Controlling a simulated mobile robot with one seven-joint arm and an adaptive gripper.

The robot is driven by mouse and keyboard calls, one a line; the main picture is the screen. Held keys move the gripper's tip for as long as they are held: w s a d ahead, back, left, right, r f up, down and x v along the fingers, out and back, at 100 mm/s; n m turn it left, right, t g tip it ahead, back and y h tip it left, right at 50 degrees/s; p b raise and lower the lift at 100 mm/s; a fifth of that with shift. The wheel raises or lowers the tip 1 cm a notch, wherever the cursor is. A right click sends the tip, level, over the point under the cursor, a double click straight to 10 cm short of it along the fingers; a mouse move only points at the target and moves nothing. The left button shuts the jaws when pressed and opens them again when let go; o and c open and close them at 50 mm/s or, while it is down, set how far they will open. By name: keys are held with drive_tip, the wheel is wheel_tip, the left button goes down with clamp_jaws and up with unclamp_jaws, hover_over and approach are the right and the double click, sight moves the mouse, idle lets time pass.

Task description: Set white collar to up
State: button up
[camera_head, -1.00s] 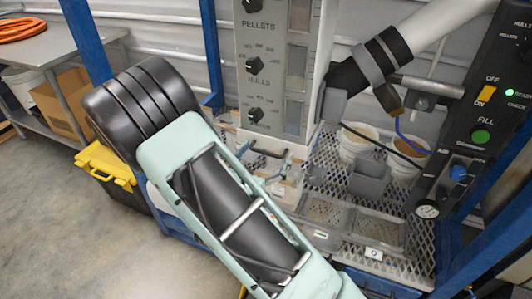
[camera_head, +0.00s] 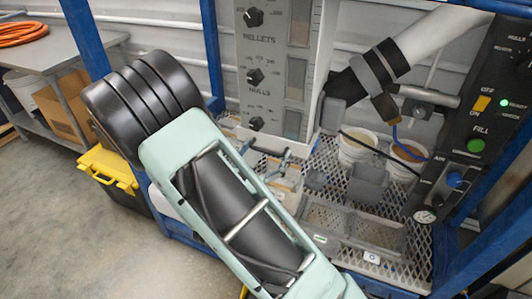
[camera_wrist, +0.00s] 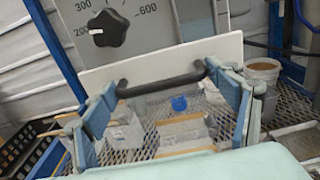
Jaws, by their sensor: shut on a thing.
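The white collar (camera_wrist: 225,52) is a flat white band across the lower end of the grey hopper front, with a black bar handle (camera_wrist: 165,79) on it. In the head view the handle (camera_head: 268,152) shows small under the hopper's lowest knob. My gripper (camera_wrist: 166,82) has its blue-grey fingers at the two ends of the handle and is shut on it. In the head view the gripper (camera_head: 282,163) is partly hidden by my arm. How far the collar is from its upper limit cannot be told.
The hopper front (camera_head: 283,85) carries several black knobs. Below are a mesh shelf (camera_head: 325,160), clear bins (camera_head: 375,230), and white buckets (camera_head: 357,148). A control panel (camera_head: 480,100) stands right, a blue post (camera_head: 90,45) left. A yellow-lidded box (camera_head: 108,168) is on the floor.

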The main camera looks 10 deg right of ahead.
drive_tip(key=shift+d+r, duration=0.1)
drive_tip(key=shift+r, duration=0.2)
drive_tip(key=o, duration=1.4)
drive_tip(key=shift+f, duration=0.1)
drive_tip(key=shift+s+a, duration=0.3)
drive_tip(key=v, duration=1.1)
drive_tip(key=shift+s, duration=0.1)
